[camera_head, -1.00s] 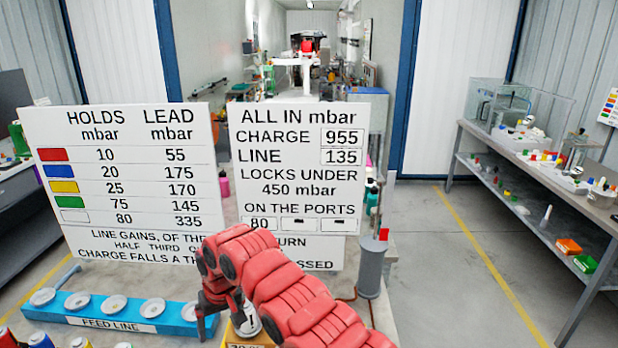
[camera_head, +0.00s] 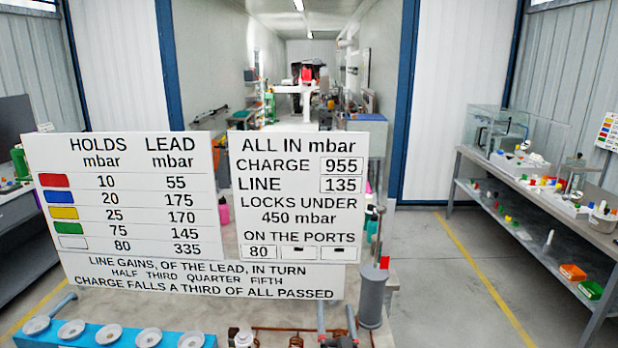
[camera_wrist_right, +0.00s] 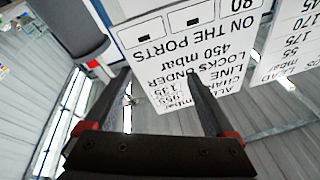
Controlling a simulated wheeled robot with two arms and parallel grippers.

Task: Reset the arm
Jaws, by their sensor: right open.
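My right gripper (camera_head: 335,307) shows at the bottom edge of the head view, its two dark fingers pointing up and spread apart. In the right wrist view the gripper (camera_wrist_right: 157,75) is open with nothing between its fingers. The white readout board (camera_head: 300,150) is in front of it, showing charge 955, line 135 and 80 on the first port. The board also shows upside down in the right wrist view (camera_wrist_right: 190,45). The rest of the right arm is out of the head view. My left gripper is not in view.
A grey cylinder (camera_head: 371,298) with a rod and red flag stands right of the gripper. A white chart board (camera_head: 130,195) is at left.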

